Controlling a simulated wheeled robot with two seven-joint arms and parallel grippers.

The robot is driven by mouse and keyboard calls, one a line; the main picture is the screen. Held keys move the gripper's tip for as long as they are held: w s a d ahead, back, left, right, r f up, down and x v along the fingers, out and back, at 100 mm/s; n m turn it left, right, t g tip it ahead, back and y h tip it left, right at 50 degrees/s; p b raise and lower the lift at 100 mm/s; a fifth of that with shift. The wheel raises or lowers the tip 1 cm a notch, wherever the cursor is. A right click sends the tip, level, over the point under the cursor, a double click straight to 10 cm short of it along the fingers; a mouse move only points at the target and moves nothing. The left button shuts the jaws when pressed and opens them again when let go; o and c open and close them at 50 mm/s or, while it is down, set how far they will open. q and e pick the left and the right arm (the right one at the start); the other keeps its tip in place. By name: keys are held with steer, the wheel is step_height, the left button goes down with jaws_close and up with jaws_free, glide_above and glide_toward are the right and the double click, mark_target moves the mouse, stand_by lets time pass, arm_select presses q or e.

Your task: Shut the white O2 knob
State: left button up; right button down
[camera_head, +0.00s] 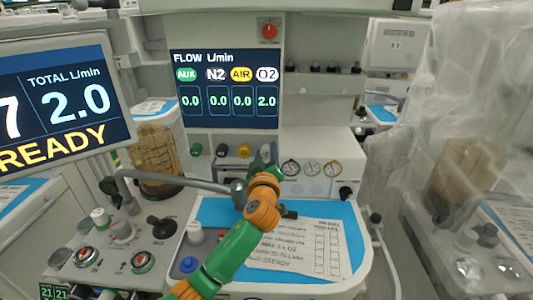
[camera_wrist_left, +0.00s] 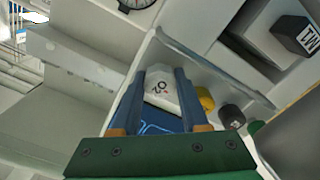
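The white O2 knob (camera_wrist_left: 162,86), with its O2 label upside down in the left wrist view, sits between the two blue-grey fingers of my left gripper (camera_wrist_left: 160,98). The fingers lie close against both its sides, with no clear gap. In the head view my left gripper (camera_head: 266,168) is at the right end of the knob row under the flow screen and hides most of this knob. The flow screen (camera_head: 224,122) reads 2.0 under O2 and 0.0 under the other columns. My right gripper is not in view.
The yellow knob (camera_head: 244,151) is close beside the gripper, then a grey knob (camera_head: 221,151) and a green knob (camera_head: 196,150). Three gauges (camera_head: 312,168) are on the right. A paper sheet (camera_head: 300,245) lies on the blue worktop (camera_head: 215,212) below.

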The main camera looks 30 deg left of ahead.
arm_select(q)
jaws_close()
steer(key=shift+m, duration=0.3)
steer(key=m, duration=0.3)
steer(key=m+p, duration=0.1)
steer(key=m, duration=0.2)
steer(key=shift+m, duration=0.3)
steer(key=m+p, duration=0.1)
steer(key=m, duration=0.3)
steer(key=shift+r, duration=0.1)
steer(key=shift+m+p, duration=0.7)
steer(key=shift+m, duration=1.6)
